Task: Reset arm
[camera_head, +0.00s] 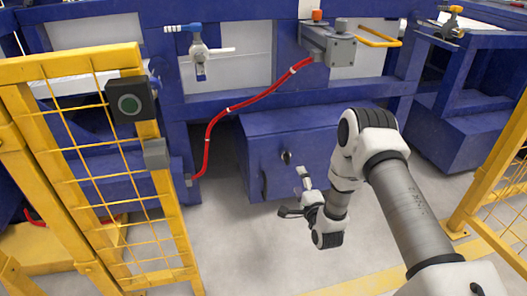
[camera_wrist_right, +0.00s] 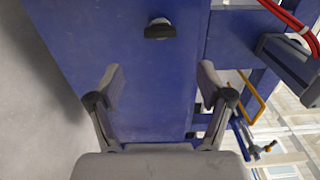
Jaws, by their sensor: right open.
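My right arm (camera_head: 405,207) comes in from the lower right of the head view and bends down over the floor. Its gripper (camera_head: 292,192) is in front of a blue cabinet (camera_head: 325,150). In the right wrist view the two fingers of the right gripper (camera_wrist_right: 162,78) stand wide apart with nothing between them. A dark knob (camera_wrist_right: 160,30) on the blue panel shows beyond the fingertips, apart from them. My left arm and gripper are not in view.
Another yellow fence (camera_head: 490,190) stands at the right. A red hose (camera_head: 245,103) hangs on the blue frame. Grey floor (camera_head: 240,250) is clear below the gripper.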

